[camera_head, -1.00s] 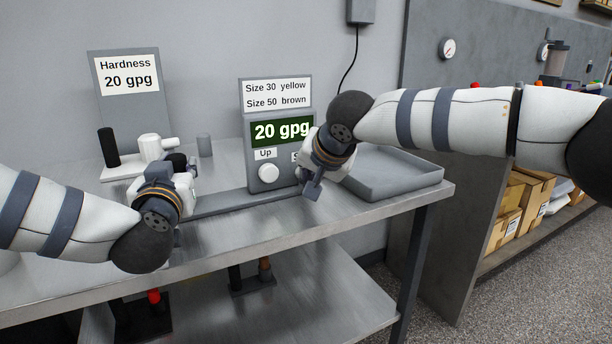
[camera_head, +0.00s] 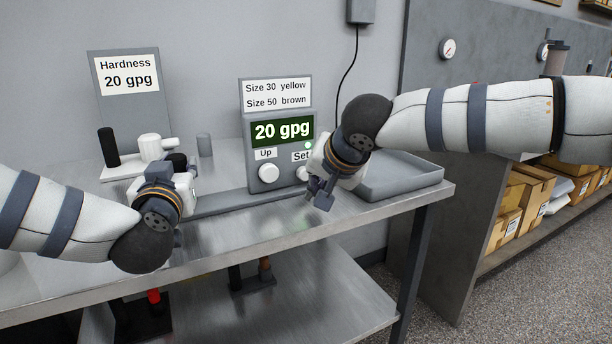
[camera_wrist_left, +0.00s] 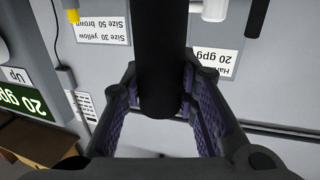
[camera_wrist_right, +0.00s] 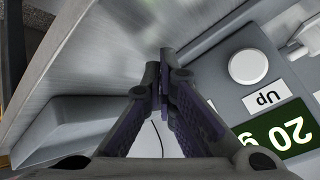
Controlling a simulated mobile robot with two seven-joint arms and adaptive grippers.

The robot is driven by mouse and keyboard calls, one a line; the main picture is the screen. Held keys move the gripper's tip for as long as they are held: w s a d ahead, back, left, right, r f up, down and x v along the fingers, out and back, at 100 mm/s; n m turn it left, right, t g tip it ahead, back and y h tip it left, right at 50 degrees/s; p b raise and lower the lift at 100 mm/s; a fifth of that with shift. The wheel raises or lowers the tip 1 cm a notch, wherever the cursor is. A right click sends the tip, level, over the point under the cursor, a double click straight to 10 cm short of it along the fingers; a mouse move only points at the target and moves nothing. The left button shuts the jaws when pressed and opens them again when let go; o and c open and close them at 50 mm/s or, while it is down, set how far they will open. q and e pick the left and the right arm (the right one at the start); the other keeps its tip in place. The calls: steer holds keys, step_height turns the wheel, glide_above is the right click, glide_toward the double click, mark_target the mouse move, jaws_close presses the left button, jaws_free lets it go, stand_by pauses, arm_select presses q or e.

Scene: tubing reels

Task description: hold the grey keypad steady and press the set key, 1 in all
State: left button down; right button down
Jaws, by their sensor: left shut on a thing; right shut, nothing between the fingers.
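The grey keypad (camera_head: 256,180) stands upright on the bench, its green display reading "20 gpg". Its round white Up key (camera_head: 269,173) is in full view; the Set key (camera_head: 303,174) is partly hidden behind my right gripper. A small green light (camera_head: 308,145) glows above the Set label. My left gripper (camera_head: 186,180) is left of the keypad, shut on a dark post (camera_wrist_left: 160,60) that shows between its fingers in the left wrist view. My right gripper (camera_head: 320,199) is shut and empty, in front and right of the Set key, apparently apart from it. The Up key also shows in the right wrist view (camera_wrist_right: 248,67).
A card above the keypad reads "Size 30 yellow, Size 50 brown" (camera_head: 276,93). A hardness sign (camera_head: 126,76) stands at the back left. A grey tray (camera_head: 405,183) lies right of the keypad. The bench front (camera_head: 250,222) is clear.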

steer(key=shift+s+d, duration=0.35)
steer(key=shift+s, duration=0.5)
steer(key=shift+s+d, duration=0.3)
steer(key=shift+s, duration=0.5)
arm_select(q)
steer(key=c, duration=1.2)
jaws_free()
